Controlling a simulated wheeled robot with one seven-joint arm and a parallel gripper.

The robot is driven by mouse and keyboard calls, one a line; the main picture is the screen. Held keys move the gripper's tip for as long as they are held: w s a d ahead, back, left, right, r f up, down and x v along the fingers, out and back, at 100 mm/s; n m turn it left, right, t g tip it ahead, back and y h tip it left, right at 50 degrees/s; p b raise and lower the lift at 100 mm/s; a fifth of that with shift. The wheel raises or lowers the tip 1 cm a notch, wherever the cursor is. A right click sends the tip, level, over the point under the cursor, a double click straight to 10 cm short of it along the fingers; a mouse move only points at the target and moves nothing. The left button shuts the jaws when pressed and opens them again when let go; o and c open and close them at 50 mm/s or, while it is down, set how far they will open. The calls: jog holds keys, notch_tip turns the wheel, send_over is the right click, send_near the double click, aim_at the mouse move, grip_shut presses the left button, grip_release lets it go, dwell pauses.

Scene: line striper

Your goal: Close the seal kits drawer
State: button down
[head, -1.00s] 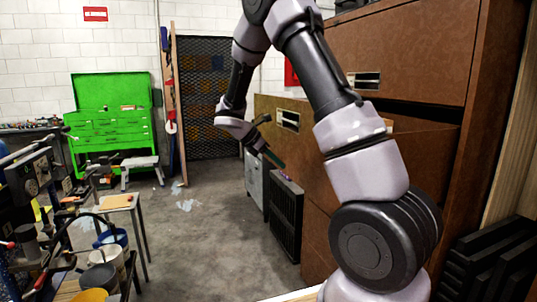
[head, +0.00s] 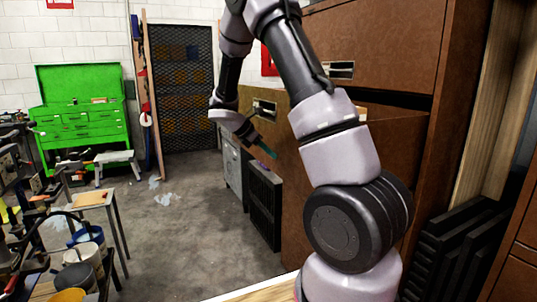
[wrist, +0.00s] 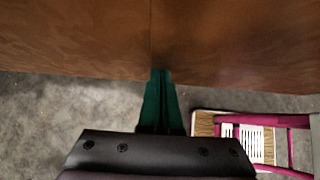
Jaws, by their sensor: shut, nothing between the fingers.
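A brown cabinet drawer stands pulled out, with a metal label holder on its front (head: 243,104). The label is too small to read, so I cannot tell if it is the seal kits drawer. The drawer's side shows behind my arm. My gripper (head: 269,152) has green fingers, shut and empty, in front of the lower brown front. In the wrist view the fingers (wrist: 161,95) point at a brown wood-grained panel (wrist: 80,40), with their tips overlapping its lower edge. I cannot tell whether they touch it.
A closed upper drawer (head: 385,45) is above. A black slatted unit (head: 265,208) and a grey cabinet (head: 235,172) stand below and behind. A small table (head: 95,198) with buckets stands at left. A pink-framed chair (wrist: 255,135) shows in the wrist view.

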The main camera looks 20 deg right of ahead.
jog(key=w+d, duration=0.1)
jog(key=d, duration=3.3)
jog(key=shift+d, duration=0.2)
jog(key=shift+d+r, duration=0.1)
jog(key=shift+r, duration=0.1)
jog(key=a+r, duration=0.2)
jog(key=a, duration=0.2)
jog(key=a+r, duration=0.2)
jog(key=a, duration=0.1)
jog(key=a+r, duration=0.2)
jog(key=a, duration=0.2)
jog(key=shift+s+a+r, duration=0.15)
jog(key=shift+a+r, duration=0.2)
jog(key=shift+a, duration=0.1)
